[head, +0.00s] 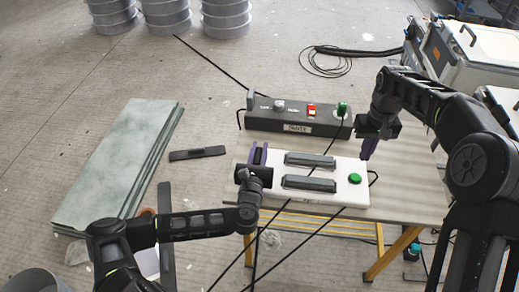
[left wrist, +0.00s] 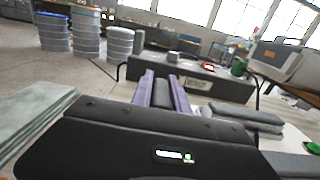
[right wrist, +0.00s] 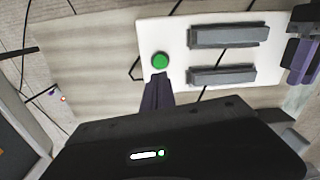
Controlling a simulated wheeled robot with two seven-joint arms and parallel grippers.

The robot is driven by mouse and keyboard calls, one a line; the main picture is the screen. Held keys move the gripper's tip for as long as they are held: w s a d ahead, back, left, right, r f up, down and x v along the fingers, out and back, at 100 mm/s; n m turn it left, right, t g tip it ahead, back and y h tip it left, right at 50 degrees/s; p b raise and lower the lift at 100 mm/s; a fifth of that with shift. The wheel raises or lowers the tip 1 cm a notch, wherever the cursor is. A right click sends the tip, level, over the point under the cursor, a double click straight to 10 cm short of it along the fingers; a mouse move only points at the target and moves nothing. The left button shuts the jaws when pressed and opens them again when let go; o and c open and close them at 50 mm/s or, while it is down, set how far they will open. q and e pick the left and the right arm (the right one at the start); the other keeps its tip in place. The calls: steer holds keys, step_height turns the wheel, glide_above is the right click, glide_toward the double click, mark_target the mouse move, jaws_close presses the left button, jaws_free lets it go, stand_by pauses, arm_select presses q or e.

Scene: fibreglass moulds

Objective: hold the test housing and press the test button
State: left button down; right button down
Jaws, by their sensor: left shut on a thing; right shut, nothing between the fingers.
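The white test housing (head: 342,169) lies on the table, with two grey bars on top and a green test button (head: 354,178) at its right end. My left gripper (head: 258,157) is shut on the left end of the housing; its purple fingers also show in the left wrist view (left wrist: 165,88). My right gripper (head: 367,153) is shut and empty, with its fingertips above the housing's right end, near the button. In the right wrist view its fingertips (right wrist: 158,78) appear just below the green button (right wrist: 160,61); contact cannot be told.
A dark control box (head: 295,122) with a red switch and a green knob stands behind the housing on the table (head: 410,190). Dark cables cross the table and floor. Grey-green panels (head: 120,165) lie at the left. A white machine (head: 475,55) stands at the back right.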

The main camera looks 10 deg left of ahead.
steer(key=shift+d, duration=0.1)
steer(key=shift+s+d+r+m+t+y, duration=0.1)
steer(key=shift+m+t+y, duration=1)
steer(key=shift+m, duration=2.3)
steer(key=shift+s+d+m+t+y, duration=0.15)
steer(key=shift+m+t+y, duration=0.9)
steer(key=shift+m, duration=2.35)
steer(key=shift+s+d+r+m+t+y, duration=0.1)
steer(key=shift+m+t+y, duration=1)
steer(key=shift+m, duration=2.3)
